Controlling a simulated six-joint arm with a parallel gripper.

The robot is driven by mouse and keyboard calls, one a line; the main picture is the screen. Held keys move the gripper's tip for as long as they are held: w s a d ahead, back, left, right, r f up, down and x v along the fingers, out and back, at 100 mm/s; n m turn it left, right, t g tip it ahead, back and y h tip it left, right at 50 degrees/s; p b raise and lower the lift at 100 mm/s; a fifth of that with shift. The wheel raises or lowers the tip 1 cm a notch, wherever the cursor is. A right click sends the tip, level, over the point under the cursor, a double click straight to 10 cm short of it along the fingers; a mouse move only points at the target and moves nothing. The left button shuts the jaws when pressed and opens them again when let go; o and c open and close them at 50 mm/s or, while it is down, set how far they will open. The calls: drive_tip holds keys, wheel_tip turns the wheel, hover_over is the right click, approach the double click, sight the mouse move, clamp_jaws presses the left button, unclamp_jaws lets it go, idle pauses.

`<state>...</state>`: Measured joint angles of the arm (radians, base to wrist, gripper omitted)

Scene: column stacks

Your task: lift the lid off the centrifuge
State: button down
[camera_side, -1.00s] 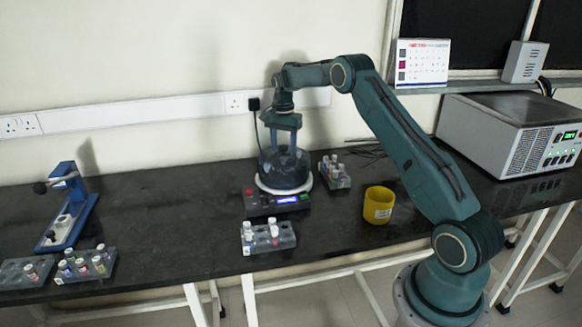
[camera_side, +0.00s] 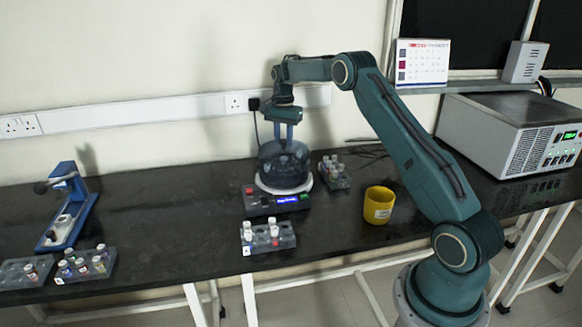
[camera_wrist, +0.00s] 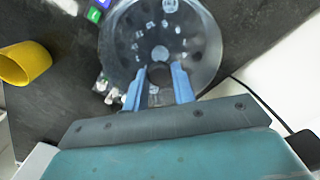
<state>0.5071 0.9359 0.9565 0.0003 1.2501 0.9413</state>
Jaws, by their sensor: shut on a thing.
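The centrifuge (camera_side: 279,203) stands on the dark bench, with a white rim, a control panel and a lit blue display. Its round see-through lid (camera_side: 272,151) is over the bowl, and it also shows in the wrist view (camera_wrist: 207,45). Tubes and a rotor show dimly through it. My gripper (camera_side: 286,141) points straight down over the middle of the lid. In the wrist view, its two blue fingers (camera_wrist: 159,78) are shut on the lid's small central knob. I cannot tell whether a gap separates the lid from the bowl.
A tube rack (camera_side: 334,172) stands close at the right of the centrifuge, and another (camera_side: 283,237) in front. A yellow cup (camera_side: 379,206) is farther right. A blue stand (camera_side: 68,210) and more racks (camera_side: 87,265) are at the left. Bench between is clear.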

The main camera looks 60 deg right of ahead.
wheel_tip(320, 180, up, 8)
drive_tip(key=shift+f, duration=0.1)
drive_tip(key=shift+s, duration=0.1)
idle(0.8)
